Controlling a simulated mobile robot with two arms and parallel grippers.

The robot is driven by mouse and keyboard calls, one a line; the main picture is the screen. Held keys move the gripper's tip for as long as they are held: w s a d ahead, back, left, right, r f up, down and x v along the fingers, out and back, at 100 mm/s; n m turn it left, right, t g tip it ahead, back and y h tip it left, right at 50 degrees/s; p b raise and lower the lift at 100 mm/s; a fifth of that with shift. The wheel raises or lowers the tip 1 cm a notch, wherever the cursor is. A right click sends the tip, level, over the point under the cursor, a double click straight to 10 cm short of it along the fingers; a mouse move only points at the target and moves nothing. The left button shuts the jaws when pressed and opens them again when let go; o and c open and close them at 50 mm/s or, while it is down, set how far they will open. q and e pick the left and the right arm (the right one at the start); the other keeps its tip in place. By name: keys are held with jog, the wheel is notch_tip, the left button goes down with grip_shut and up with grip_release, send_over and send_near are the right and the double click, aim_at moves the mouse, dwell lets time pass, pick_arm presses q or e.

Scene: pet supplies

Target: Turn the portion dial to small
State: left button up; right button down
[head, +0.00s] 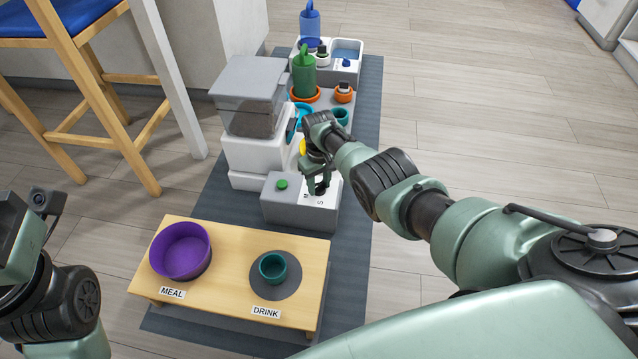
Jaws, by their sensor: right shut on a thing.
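The pet feeder has a white body (250,160) with a see-through grey hopper (249,108). In front of it is a grey control box (295,212) with a green button (282,184) and a white label plate marked M and S (327,197). My right gripper (318,188) points down over that plate and is shut on the portion dial, which is mostly hidden by the fingers. I cannot read where the dial points. My left arm is at the left edge, with a dark part of its gripper (12,222) showing; its fingertips are not visible.
In front is a wooden stand (222,262) with a purple MEAL bowl (180,251) and a teal DRINK cup (272,267). A wooden stool (110,120) stands left. Floor right is clear.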

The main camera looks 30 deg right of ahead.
jog(key=n, duration=0.5)
jog(key=shift+n, duration=2.2)
jog(key=c, duration=0.9)
grip_release()
